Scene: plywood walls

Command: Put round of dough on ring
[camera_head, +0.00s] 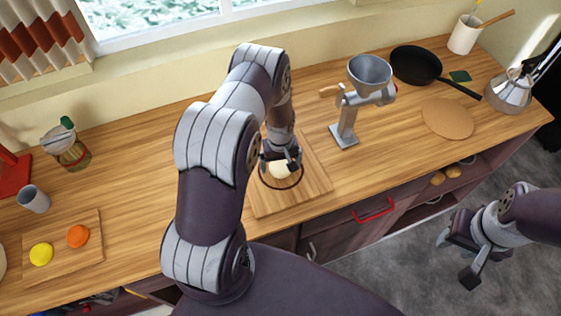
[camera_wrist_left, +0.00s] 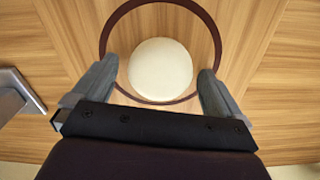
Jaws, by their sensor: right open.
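The round of dough (camera_head: 281,170) is pale and lies on a wooden board inside a dark ring outline (camera_head: 268,182). In the left wrist view the dough (camera_wrist_left: 160,70) sits within the dark ring (camera_wrist_left: 211,29), towards its near side. My left gripper (camera_head: 279,160) is right above the dough and partly hides it. In the left wrist view its two fingers (camera_wrist_left: 158,82) are spread, one on each side of the dough, with gaps between. My right gripper (camera_head: 458,262) is open and empty, out past the counter's front edge at the right.
The wooden board (camera_head: 310,182) lies on the counter. A metal grinder (camera_head: 345,125) stands behind it to the right, with a black pan (camera_head: 417,66) and a kettle (camera_head: 510,91) further right. At the left a smaller board (camera_head: 92,262) holds yellow and orange rounds.

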